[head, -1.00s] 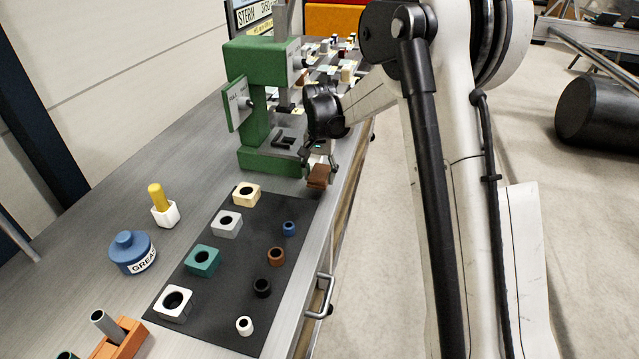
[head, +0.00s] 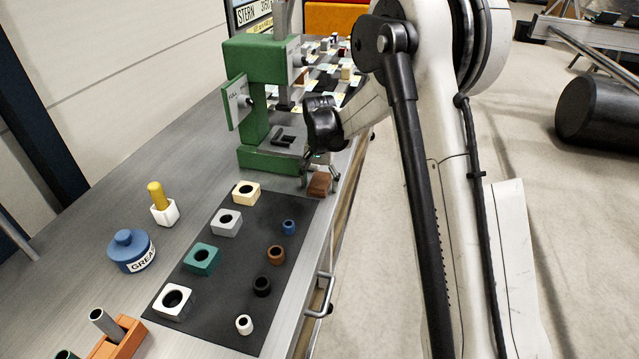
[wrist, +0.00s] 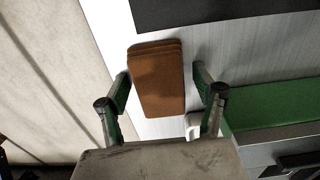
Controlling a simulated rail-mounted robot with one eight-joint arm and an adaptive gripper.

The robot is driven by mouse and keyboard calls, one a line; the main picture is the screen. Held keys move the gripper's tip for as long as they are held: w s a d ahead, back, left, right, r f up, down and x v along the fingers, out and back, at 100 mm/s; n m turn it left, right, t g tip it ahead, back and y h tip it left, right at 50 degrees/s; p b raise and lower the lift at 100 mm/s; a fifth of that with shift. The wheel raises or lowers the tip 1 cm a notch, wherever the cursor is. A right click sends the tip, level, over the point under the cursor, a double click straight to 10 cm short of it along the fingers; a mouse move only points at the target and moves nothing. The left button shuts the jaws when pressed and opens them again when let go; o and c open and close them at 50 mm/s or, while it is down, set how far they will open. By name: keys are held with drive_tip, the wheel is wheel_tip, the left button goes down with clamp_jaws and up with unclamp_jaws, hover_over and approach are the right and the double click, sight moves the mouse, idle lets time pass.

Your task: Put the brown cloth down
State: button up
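The brown cloth (head: 320,184) is a small folded stack. It lies on the grey bench top close to its right-hand edge, just beyond the dark mat's far corner. In the wrist view the cloth (wrist: 158,80) lies between my fingers, with a clear gap on the right and a narrow one on the left. My gripper (head: 321,174) is open above and around it, and it also shows in the wrist view (wrist: 162,88). The underside of the cloth is hidden.
A green press (head: 262,105) stands close to the left of my gripper. The dark mat (head: 235,275) holds several square blocks and round bushings. A grease tin (head: 130,252) and a yellow-handled brush (head: 160,203) are on the left. The bench edge drops to open floor on the right.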

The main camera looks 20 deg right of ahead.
sight(319, 181)
drive_tip(key=shift+r, duration=0.15)
drive_tip(key=shift+r+p, duration=0.25)
drive_tip(key=shift+p, duration=0.15)
wheel_tip(319, 181, up, 11)
drive_tip(key=s+r+n+t, duration=0.2)
drive_tip(key=s+r, duration=0.7)
drive_tip(key=s+n+t, duration=0.4)
drive_tip(key=s+t, duration=0.1)
drive_tip(key=s, duration=2.2)
drive_tip(key=shift+s, duration=0.2)
